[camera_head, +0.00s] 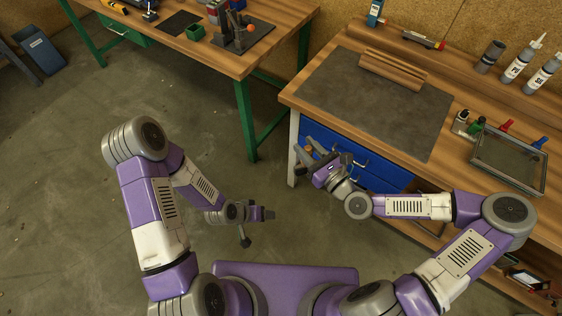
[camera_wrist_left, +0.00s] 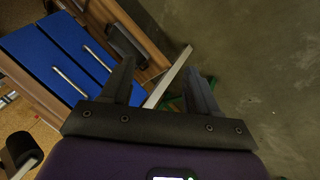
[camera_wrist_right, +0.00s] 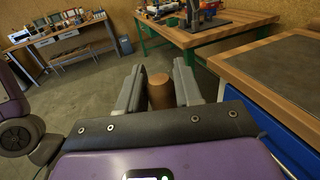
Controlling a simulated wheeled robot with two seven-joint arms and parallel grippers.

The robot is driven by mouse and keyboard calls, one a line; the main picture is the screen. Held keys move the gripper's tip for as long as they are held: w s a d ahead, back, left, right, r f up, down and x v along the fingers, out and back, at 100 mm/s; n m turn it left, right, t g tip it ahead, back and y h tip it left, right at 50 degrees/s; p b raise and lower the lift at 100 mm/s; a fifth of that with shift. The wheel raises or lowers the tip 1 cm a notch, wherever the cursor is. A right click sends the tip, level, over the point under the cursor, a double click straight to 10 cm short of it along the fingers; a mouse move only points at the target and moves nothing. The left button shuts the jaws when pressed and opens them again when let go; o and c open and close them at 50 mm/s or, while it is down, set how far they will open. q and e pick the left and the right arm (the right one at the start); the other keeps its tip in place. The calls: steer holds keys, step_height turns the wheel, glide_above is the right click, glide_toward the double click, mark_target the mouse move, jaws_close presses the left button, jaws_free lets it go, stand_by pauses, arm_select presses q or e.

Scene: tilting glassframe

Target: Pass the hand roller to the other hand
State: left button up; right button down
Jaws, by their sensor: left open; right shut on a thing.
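The hand roller shows in the right wrist view as a brown rounded end (camera_wrist_right: 160,92) between the fingers of my right gripper (camera_wrist_right: 159,88). That gripper is shut on it. In the head view my right gripper (camera_head: 307,157) holds it in front of the blue drawers, where the roller is small and partly hidden. My left gripper (camera_head: 259,226) is open and empty, lower and to the left of the right gripper, with a gap between them. In the left wrist view the fingers of my left gripper (camera_wrist_left: 160,82) stand apart with nothing between them.
The workbench (camera_head: 290,93) on the right carries a dark mat (camera_head: 375,105), brown boards (camera_head: 393,72), bottles (camera_head: 523,57) and a grey tray (camera_head: 510,160). Blue drawers (camera_head: 385,175) sit below. A green-legged table (camera_head: 285,17) stands behind. Open floor lies left.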

arm_select(q)
steer(key=w+d+r+m+t+h, duration=0.1)
steer(key=w+r+m+t+h, duration=0.1)
steer(key=w+r, duration=0.25)
steer(key=m+t+h, duration=0.1)
steer(key=m+h, duration=0.8)
steer(key=m, duration=0.2)
glide_toward(300, 170)
step_height(300, 170, up, 3)
steer(key=w+d, duration=0.2)
steer(key=w, duration=0.1)
steer(key=m, duration=0.1)
steer(key=shift+h, duration=0.3)
steer(key=x, duration=1.1)
steer(key=shift+s+d+r, duration=0.15)
steer(key=shift+s+d, duration=0.15)
steer(key=shift+d, duration=0.1)
steer(key=shift+c, duration=0.2)
steer(key=c, duration=1)
jaws_close()
arm_select(e)
steer(key=c, duration=0.7)
jaws_free()
steer(key=shift+s+a, duration=0.1)
